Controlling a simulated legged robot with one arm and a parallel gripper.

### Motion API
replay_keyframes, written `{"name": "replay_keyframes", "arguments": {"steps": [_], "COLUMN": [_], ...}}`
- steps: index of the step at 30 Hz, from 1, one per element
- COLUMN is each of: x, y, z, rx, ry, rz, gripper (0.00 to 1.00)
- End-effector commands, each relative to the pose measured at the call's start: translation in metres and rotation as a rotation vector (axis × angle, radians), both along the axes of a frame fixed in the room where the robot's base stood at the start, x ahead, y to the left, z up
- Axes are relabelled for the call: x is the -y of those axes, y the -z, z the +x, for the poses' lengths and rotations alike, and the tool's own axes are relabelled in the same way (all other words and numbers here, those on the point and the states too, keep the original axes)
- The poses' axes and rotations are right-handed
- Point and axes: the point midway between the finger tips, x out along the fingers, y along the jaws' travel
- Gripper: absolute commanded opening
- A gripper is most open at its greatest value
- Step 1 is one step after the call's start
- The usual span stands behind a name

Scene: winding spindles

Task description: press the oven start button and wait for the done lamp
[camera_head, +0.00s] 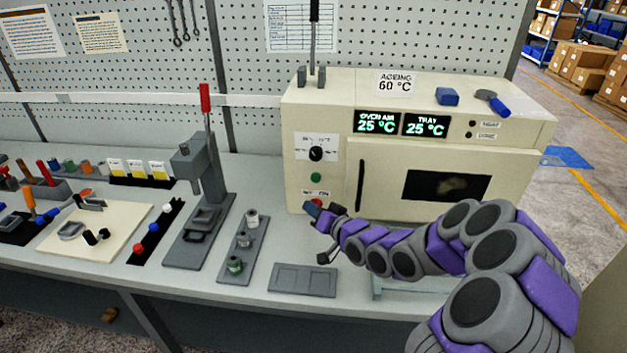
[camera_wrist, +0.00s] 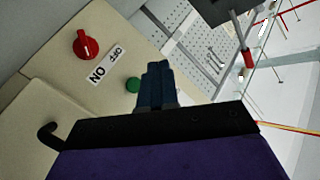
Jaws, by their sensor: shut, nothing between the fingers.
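The cream oven (camera_head: 300,110) stands at the back right of the bench. Its displays (camera_head: 401,124) read OVEN AIR 25 °C and TRAY 25 °C. A green button (camera_head: 315,177) sits below the black knob (camera_head: 316,153) on its front; it also shows in the wrist view (camera_wrist: 132,86). A red switch (camera_wrist: 86,45) with ON and OFF marks is below it. Two small lamps (camera_head: 473,129) at the upper right look dark. My gripper (camera_head: 313,209) is shut and empty, low before the oven's left panel. In the wrist view its fingertips (camera_wrist: 157,66) appear beside the green button; contact cannot be told.
The oven door has a vertical handle (camera_head: 361,185). A grey press (camera_head: 205,180), a spindle rack (camera_head: 242,248) and an empty grey tray (camera_head: 303,280) stand to the left and front. A blue block (camera_head: 447,96) and a blue-handled tool (camera_head: 493,102) lie on the oven.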

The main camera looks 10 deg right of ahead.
Motion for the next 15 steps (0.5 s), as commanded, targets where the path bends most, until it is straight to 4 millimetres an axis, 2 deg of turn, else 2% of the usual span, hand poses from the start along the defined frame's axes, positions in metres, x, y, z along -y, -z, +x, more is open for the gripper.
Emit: {"name": "replay_keyframes", "arguments": {"steps": [5,15], "x": [0.004,0.017], "y": [-0.003,-0.003], "z": [0.014,0.057], "rx": [0.0,0.0], "ry": [0.001,-0.002], "rz": [0.0,-0.003], "gripper": [0.0,0.0]}}
